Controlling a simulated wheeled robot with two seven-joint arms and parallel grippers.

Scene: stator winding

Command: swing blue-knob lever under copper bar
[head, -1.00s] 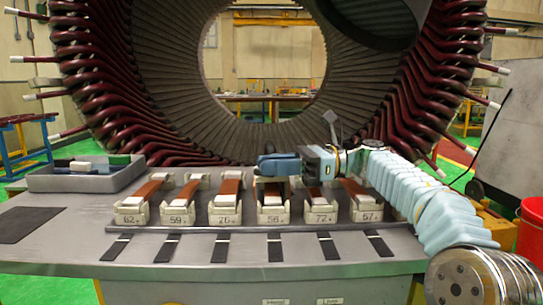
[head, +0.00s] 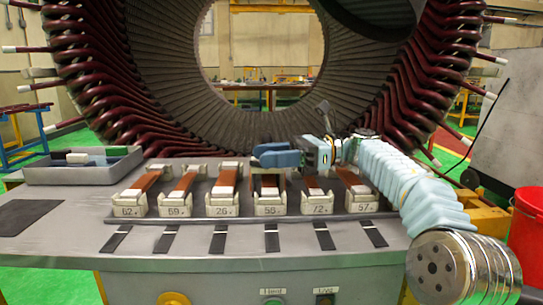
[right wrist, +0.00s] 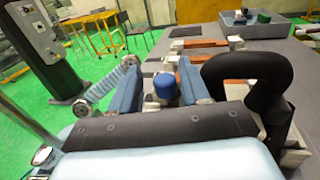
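Copper bars lie in a row of numbered white holders on the grey bench, such as the bar at holder 26 (head: 227,180) and the bar at holder 59 (head: 185,182). My right gripper (head: 272,155) is above the far ends of holders 56 (head: 269,211) and 72 (head: 321,209). In the right wrist view, the blue knob (right wrist: 165,86) stands between the two blue fingers of my right gripper (right wrist: 158,92). The fingers are apart, with a visible gap on the knob's left side. The lever under the knob is mostly hidden. My left gripper is not in view.
The large stator (head: 115,95) with dark red coil ends stands behind the bench. A grey tray (head: 85,172) with small blocks sits at the bench's left. A red bucket (head: 527,225) stands at the right. Black strips lie along the clear front of the bench.

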